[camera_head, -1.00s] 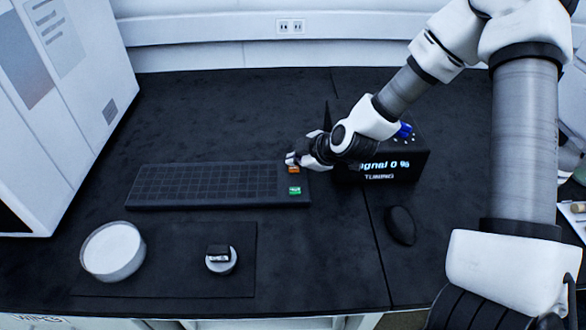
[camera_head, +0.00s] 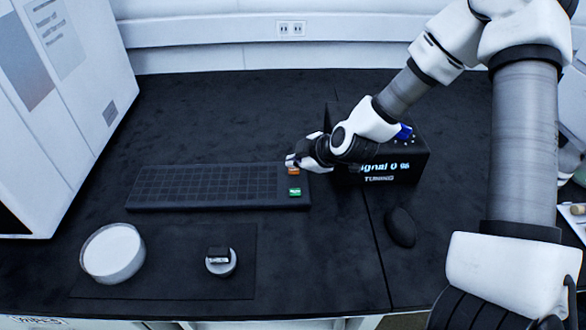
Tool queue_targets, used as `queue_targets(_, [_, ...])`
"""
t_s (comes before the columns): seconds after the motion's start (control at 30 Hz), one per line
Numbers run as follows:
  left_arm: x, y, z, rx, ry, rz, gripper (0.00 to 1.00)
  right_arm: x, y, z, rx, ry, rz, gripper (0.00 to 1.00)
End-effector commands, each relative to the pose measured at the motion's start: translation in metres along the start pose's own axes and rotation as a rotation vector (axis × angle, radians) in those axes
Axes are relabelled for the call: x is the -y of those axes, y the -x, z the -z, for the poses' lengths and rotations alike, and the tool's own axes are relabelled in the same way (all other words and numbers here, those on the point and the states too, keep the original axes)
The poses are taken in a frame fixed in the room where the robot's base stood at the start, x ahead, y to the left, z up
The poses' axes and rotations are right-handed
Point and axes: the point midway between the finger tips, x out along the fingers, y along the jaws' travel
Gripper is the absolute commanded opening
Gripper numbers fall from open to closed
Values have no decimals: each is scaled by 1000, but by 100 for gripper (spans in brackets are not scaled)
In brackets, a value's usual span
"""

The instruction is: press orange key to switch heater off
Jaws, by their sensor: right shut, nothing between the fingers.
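The orange key (camera_head: 294,171) sits at the right end of the black keyboard (camera_head: 205,187), above the green key (camera_head: 294,192). My right gripper (camera_head: 291,160) is shut and empty. Its fingertips are right at the orange key's upper edge and hide part of it. I cannot tell whether they touch the key or press it down. My left gripper is not in view.
A black display box (camera_head: 400,168) reading "Signal 0 %" and "TUNING" stands right of the keyboard, partly behind my right arm. A black mouse (camera_head: 401,226), a white round dish (camera_head: 112,253) and a small round item (camera_head: 221,262) lie nearer the front. The back left bench is clear.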

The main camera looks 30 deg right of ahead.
Motion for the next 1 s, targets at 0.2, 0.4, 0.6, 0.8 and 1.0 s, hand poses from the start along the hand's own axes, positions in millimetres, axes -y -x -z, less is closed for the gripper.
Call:
queue_targets(0.2, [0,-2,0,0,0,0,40,4,-5,-4,1,-1,1,0])
queue_targets(0.4, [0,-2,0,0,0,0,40,4,-6,-4,0,0,-1,0])
queue_targets(0.6, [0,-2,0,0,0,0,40,5,-6,-5,0,0,0,0])
queue_targets(0.8, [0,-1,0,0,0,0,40,5,-6,-5,0,0,0,0])
queue_targets(1.0, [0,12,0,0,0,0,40,0,0,0,1,0,1,0])
